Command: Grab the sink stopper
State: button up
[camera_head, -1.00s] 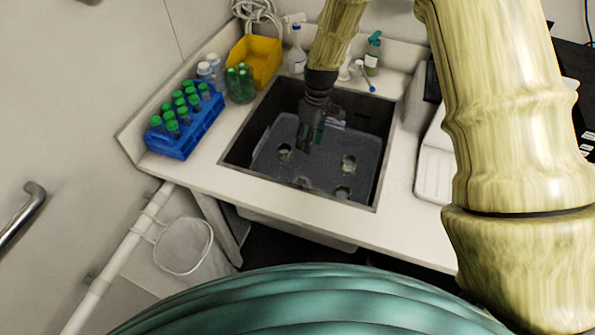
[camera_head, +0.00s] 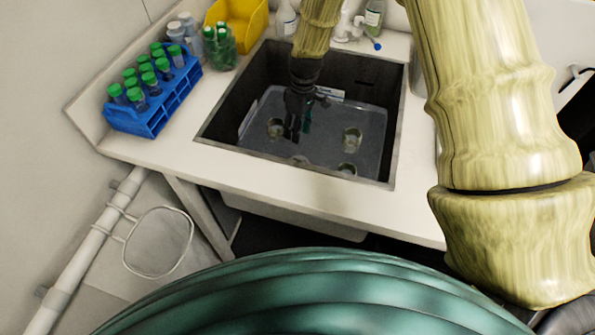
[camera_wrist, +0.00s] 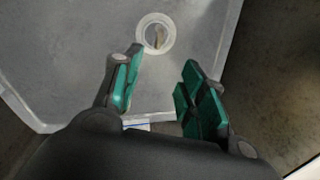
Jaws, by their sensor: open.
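The sink (camera_head: 385,150) is a dark rectangular basin with a grey translucent tray (camera_head: 325,150) in it. Several round, cup-like openings or rings show in the tray. I cannot tell for certain which thing is the sink stopper. My gripper (camera_head: 297,132) reaches down into the sink, between the left and right rings. In the wrist view my gripper (camera_wrist: 162,78) is open, with green pads and nothing between them. A pale round ring (camera_wrist: 157,20) with a brownish spot inside lies beyond the fingertips, a little left of the gap's middle.
A blue rack (camera_head: 155,117) of green-capped tubes stands left of the sink. The sink walls surround my gripper. The front counter strip is clear.

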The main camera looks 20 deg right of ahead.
jog(key=shift+s+a+f, duration=0.15)
jog(key=shift+f, duration=1.8)
jog(key=shift+s+a+f, duration=0.15)
jog(key=shift+f, duration=1.75)
jog(key=shift+s+a+f+p, duration=0.15)
jog(key=shift+f+p, duration=0.35)
jog(key=shift+f, duration=0.8)
jog(key=shift+s+d+f+p, duration=0.1)
jog(key=shift+f+p, duration=0.35)
jog(key=shift+f, duration=0.85)
jog(key=shift+c, duration=0.3)
grip_shut()
